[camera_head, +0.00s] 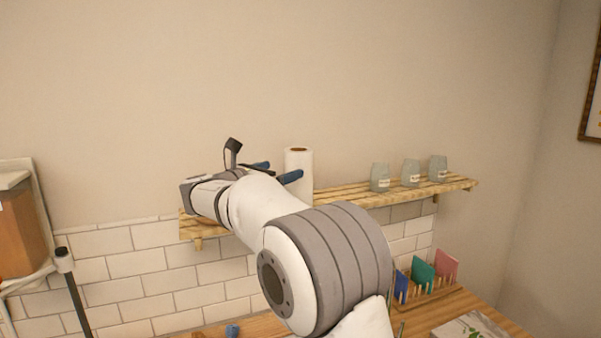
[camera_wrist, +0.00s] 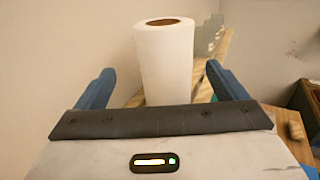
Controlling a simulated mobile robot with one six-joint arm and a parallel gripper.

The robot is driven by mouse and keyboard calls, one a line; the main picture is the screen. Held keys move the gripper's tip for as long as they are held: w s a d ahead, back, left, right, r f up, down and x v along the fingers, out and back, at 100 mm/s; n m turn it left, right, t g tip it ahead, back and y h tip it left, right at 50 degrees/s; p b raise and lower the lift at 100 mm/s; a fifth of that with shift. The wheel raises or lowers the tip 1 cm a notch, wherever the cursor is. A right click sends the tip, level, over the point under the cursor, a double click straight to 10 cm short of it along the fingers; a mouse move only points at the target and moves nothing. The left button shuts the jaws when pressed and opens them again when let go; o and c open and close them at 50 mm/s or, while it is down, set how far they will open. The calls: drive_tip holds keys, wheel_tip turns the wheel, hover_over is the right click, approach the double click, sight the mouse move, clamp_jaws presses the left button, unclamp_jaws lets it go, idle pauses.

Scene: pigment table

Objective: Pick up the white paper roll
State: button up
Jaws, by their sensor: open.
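The white paper roll (camera_head: 299,166) stands upright on the wooden wall shelf, with a brown core at its top. In the wrist view the roll (camera_wrist: 166,65) is straight ahead, between the two blue fingers. My gripper (camera_wrist: 163,88) is open, with one finger to the left of the roll and one to the right, and a visible gap on each side. In the head view my gripper (camera_head: 276,172) is at shelf height, just left of the roll. The roll's lower part is hidden by the gripper body in the wrist view.
The wooden shelf (camera_head: 346,196) runs along the wall. Three glass jars (camera_head: 410,173) stand on it to the right, with bare shelf between. Below is a wooden table with a rack of coloured cards (camera_head: 424,273). A brown container (camera_head: 22,232) stands at the far left.

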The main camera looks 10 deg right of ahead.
sight(289, 170)
drive_tip(key=x, duration=0.2)
drive_tip(key=p+x, duration=0.1)
drive_tip(key=x, duration=0.1)
drive_tip(key=p+x, duration=0.1)
drive_tip(key=x, duration=0.2)
drive_tip(key=shift+s+d+f, duration=0.15)
drive_tip(key=shift+s+f, duration=0.1)
drive_tip(key=shift+s, duration=0.05)
drive_tip(key=shift+s, duration=0.1)
drive_tip(key=shift+c, duration=0.3)
drive_tip(key=c, duration=1)
